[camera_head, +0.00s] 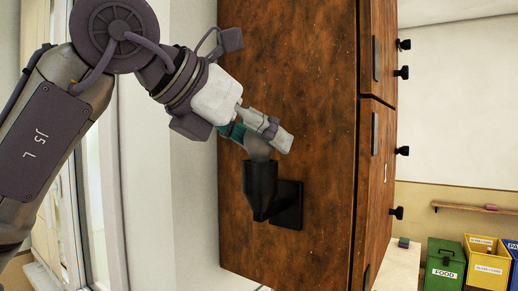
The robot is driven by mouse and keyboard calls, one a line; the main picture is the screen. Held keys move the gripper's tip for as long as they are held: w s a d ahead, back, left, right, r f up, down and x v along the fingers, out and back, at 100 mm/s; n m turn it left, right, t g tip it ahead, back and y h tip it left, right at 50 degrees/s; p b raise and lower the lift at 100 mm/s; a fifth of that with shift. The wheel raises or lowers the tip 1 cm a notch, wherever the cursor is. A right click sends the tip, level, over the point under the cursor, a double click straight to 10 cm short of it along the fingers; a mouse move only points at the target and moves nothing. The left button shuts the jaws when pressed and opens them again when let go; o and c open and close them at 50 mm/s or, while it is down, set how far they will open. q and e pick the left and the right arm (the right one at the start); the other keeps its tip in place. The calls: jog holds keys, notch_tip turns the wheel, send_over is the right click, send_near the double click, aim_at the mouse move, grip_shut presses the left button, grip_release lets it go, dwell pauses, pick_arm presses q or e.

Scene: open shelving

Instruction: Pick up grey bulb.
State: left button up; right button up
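The grey bulb (257,149) sits in a black holder (262,188) fixed to the side of a brown wooden cabinet. The bulb's lower part shows just above the holder's rim, and my gripper hides its upper part. My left gripper (253,134) comes in from the upper left, with its fingers spread around the top of the bulb. A teal pad lies close to the bulb's left side, and a pale finger crosses in front on the right. I cannot tell whether the fingers press on the bulb. My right gripper is not in view.
The wooden cabinet (300,90) fills the middle, with dark knobs on its right side. Green FOOD bin (444,265) and yellow bin (487,262) stand at the lower right. A wall shelf (465,208) is above them. A window is at the left.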

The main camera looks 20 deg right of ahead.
pick_arm(q)
jog(key=shift+d, duration=0.1)
jog(key=c, duration=0.7)
